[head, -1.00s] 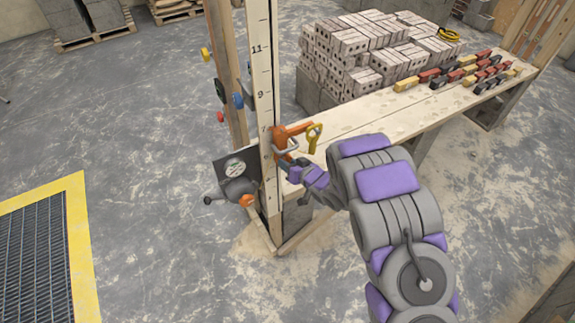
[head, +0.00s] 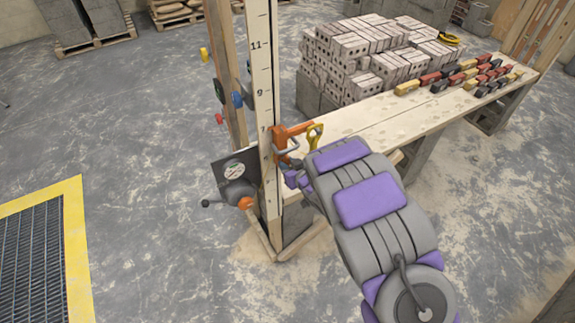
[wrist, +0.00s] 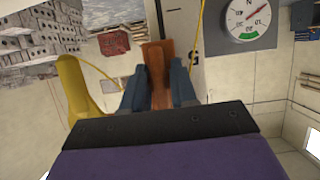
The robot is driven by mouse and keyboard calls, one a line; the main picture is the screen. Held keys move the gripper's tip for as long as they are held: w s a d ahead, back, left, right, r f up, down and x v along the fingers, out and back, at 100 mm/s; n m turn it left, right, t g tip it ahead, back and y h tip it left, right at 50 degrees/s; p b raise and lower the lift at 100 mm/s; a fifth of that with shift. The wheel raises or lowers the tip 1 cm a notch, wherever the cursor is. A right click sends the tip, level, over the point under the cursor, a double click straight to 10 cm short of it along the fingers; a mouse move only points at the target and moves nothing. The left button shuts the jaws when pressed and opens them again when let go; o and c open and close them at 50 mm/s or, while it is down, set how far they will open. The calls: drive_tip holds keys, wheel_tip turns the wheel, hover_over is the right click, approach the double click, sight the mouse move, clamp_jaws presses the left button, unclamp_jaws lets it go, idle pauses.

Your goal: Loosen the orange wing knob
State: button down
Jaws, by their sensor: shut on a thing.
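An orange clamp (head: 281,139) sits on the upright measuring board (head: 263,80), with a metal loop and a yellow handle (head: 315,136) at its right. My gripper (head: 290,170) is at the clamp's lower side, partly hidden by my arm in the head view. In the wrist view my gripper (wrist: 158,92) is shut on an upright orange piece, the orange wing knob (wrist: 158,62), with a dark finger on each side of it. The yellow handle (wrist: 78,90) stands left of the fingers. The knob's far end and the finger contact are partly hidden.
A round gauge (wrist: 241,18) is at the upper right of the wrist view. A grey device with an orange knob (head: 245,203) is low on the board's left. A wooden bench (head: 375,112) carries several coloured blocks. A brick stack (head: 362,60) stands behind.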

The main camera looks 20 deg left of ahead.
drive_tip(key=shift+w+r, duration=0.1)
drive_tip(key=shift+r, duration=0.1)
drive_tip(key=c, duration=0.9)
unclamp_jaws()
drive_tip(key=shift+f, duration=0.1)
drive_tip(key=p+v, duration=1.3)
drive_tip(key=v, duration=0.4)
drive_tip(key=shift+p, duration=0.4)
drive_tip(key=shift+d, duration=0.15)
